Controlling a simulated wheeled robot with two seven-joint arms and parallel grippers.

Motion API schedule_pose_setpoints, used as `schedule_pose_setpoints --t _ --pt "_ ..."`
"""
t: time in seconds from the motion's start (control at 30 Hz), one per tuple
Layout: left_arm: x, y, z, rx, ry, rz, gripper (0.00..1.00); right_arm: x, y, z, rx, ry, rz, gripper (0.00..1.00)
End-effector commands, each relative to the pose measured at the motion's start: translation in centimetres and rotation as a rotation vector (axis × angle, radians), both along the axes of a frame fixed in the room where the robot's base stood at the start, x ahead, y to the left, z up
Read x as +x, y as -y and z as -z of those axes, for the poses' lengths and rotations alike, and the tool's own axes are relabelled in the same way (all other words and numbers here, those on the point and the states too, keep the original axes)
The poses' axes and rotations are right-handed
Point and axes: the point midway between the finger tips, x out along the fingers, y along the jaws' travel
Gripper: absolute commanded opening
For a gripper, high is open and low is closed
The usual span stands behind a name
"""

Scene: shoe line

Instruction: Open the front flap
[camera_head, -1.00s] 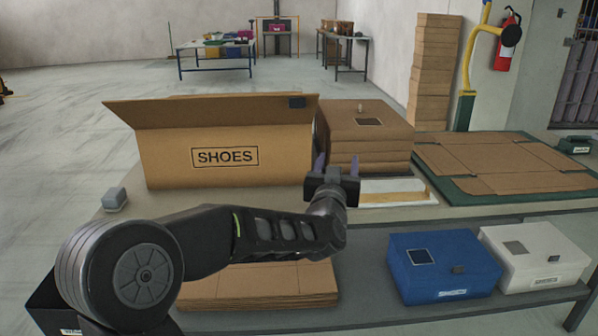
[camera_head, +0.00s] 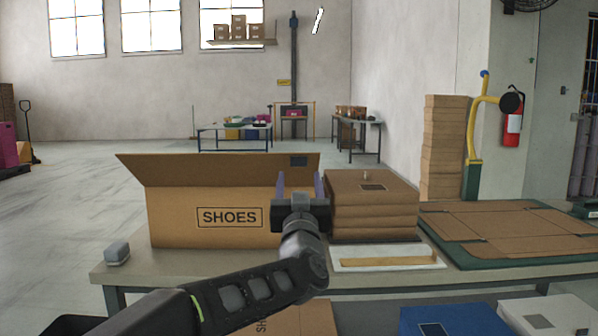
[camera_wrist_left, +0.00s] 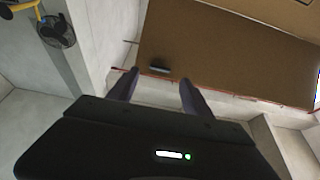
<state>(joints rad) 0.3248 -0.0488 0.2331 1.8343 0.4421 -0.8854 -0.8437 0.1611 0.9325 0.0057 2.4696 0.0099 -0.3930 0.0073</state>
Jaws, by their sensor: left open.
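A brown cardboard box marked SHOES (camera_head: 190,222) stands on the workbench. Its front flap (camera_head: 215,171) is raised and leans outward along the top edge, with a small dark patch (camera_head: 299,161) near its right end. My left gripper (camera_head: 300,178) is open, its two fingers pointing up, at the box's right end, just below and around the dark patch in the picture. In the left wrist view the flap (camera_wrist_left: 225,50) spans the upper right, with the dark patch (camera_wrist_left: 159,70) between and beyond the open fingers. Nothing shows between the fingers. My right gripper is not in view.
A stack of flat brown boxes (camera_head: 372,215) stands right of the gripper. A white sheet with a tan strip (camera_head: 385,257) lies before it. An unfolded cardboard blank (camera_head: 500,232) lies at right. A small grey block (camera_head: 117,255) sits at the bench's left end.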

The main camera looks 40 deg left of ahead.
Motion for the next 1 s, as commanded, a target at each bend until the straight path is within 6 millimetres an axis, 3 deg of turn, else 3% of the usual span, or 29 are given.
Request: schedule_pose_setpoints --t 0.3,0.67,1.0 --pt "3.3 -2.5 -1.6 0.0 0.0 0.0 0.58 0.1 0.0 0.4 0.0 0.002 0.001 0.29" --pt "3.8 -2.8 -2.0 0.0 0.0 0.001 0.58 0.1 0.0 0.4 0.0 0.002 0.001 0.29" --pt "3.8 -2.8 -1.9 0.0 0.0 0.001 0.32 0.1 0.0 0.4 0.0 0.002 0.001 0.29"
